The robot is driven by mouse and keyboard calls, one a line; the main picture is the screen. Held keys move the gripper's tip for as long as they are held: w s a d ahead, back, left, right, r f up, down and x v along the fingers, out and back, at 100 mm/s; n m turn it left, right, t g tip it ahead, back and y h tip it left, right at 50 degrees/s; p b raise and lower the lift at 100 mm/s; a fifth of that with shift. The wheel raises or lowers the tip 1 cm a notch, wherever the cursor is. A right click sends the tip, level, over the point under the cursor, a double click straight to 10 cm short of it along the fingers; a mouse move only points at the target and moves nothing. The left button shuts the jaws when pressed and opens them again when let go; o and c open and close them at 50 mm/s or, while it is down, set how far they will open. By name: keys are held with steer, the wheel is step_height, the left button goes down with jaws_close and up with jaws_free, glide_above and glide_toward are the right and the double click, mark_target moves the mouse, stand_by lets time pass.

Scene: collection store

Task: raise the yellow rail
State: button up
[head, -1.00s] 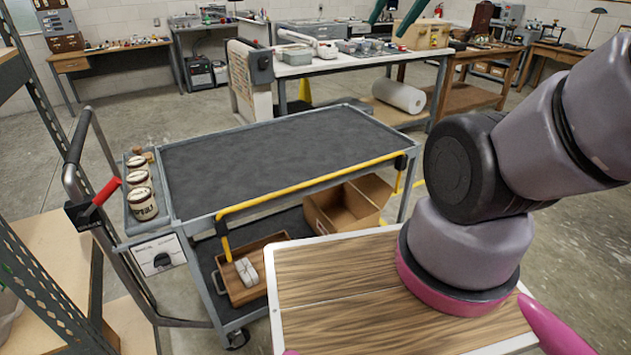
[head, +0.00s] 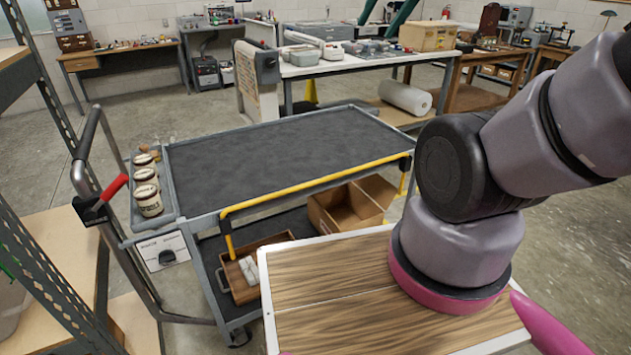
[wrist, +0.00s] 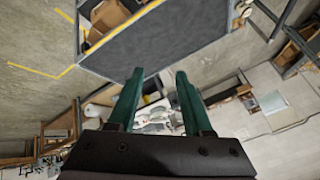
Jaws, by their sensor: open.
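The yellow rail (head: 320,181) runs along the near long side of the grey cart (head: 285,143), close to deck level. Its left end bends down beside the lower shelf, and its right end meets a dark fitting near the cart's right corner. It also shows as a thin yellow line at the cart's edge in the wrist view (wrist: 112,36). My gripper (wrist: 159,76) is open, with two green fingers apart and nothing between them. Green finger parts also show at the top edge of the head view. The gripper is away from the rail.
A wood-topped board (head: 335,295) in front of me covers part of the cart's near right side. Jars (head: 148,190) stand in the cart's left side tray. A cardboard box (head: 350,205) and wooden tray (head: 243,287) sit on the lower shelf. A metal shelf (head: 45,275) stands left.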

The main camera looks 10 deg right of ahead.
steer(key=shift+w, duration=0.1)
steer(key=m+g+y, duration=0.3)
steer(key=m+g, duration=0.2)
steer(key=m, duration=0.3)
glide_above(326, 178)
steer(key=s+d, duration=0.3)
step_height(326, 178, down, 24)
step_height(326, 178, down, 12)
steer(key=w+d+m+g, duration=0.1)
steer(key=w+d+m, duration=0.1)
steer(key=x, duration=1)
steer(key=shift+s+a+f, duration=0.1)
steer(key=shift+a+f, duration=0.2)
steer(key=shift+a, duration=0.05)
jaws_close()
